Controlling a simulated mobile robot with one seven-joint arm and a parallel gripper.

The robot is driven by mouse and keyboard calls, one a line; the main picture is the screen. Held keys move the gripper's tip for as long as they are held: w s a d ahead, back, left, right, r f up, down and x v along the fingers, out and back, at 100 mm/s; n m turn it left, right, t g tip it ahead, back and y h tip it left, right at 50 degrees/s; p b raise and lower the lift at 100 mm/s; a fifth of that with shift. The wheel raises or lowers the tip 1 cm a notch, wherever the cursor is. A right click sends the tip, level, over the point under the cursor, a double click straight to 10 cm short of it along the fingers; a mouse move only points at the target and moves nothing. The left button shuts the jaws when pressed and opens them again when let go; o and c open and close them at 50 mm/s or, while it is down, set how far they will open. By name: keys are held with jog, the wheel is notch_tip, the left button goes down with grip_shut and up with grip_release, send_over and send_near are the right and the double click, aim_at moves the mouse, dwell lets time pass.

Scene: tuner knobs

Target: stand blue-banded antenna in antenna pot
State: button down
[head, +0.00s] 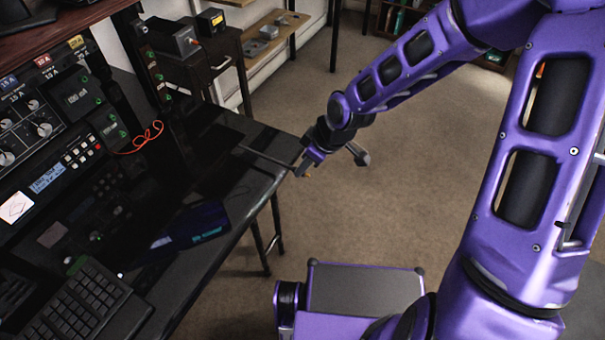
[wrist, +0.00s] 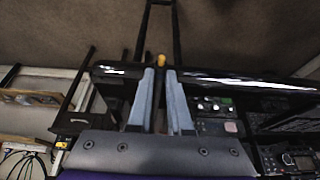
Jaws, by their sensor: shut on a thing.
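My gripper (head: 305,166) is at the near right edge of the black desk in the head view, with its jaws closed on a thin grey rod, taken to be the antenna (head: 264,157). The rod lies nearly flat and points left over the desk. In the wrist view, my gripper's two grey fingers (wrist: 165,88) stand close together, with a small yellow end (wrist: 161,60) showing at their tips. I cannot make out a blue band on the rod. I cannot pick out the antenna pot in either view.
An orange cable (head: 146,137) lies near the panels. A side table with devices (head: 175,38) and a wooden shelf (head: 268,40) stand behind. Open floor lies right.

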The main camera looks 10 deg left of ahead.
jog(key=shift+f, duration=1.25)
jog(key=shift+f+b, duration=0.2)
jog(key=shift+b, duration=0.2)
jog(key=c, duration=0.8)
grip_release()
jog(key=shift+c, duration=0.2)
jog(key=shift+r, duration=0.25)
jog(key=p+v, duration=0.6)
jog(key=v, duration=0.6)
